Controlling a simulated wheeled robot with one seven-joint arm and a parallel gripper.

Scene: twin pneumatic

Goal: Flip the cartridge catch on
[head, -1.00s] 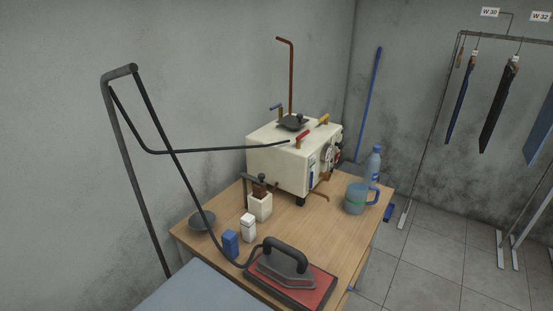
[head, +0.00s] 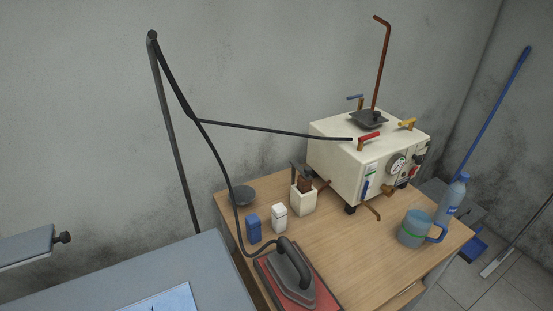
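My gripper is not in view. A small white holder (head: 303,201) with a brown block (head: 305,184) and a dark bracket or lever (head: 297,171) at its top stands on the wooden table, left of the white steam generator (head: 338,172). I cannot tell for sure whether this is the cartridge and its catch; the part is too small to read its position. The generator carries a red-handled valve (head: 369,137), a yellow-handled valve (head: 407,124), a blue-handled valve (head: 355,98), a gauge (head: 397,166) and a blue level strip (head: 365,189) on its front.
An iron (head: 290,278) rests on a red pad at the table's front, its hose running up to a stand. A blue box (head: 253,229), a white box (head: 279,218), a grey bowl (head: 243,195), a blue jug (head: 414,230) and a bottle (head: 454,196) share the table (head: 345,243).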

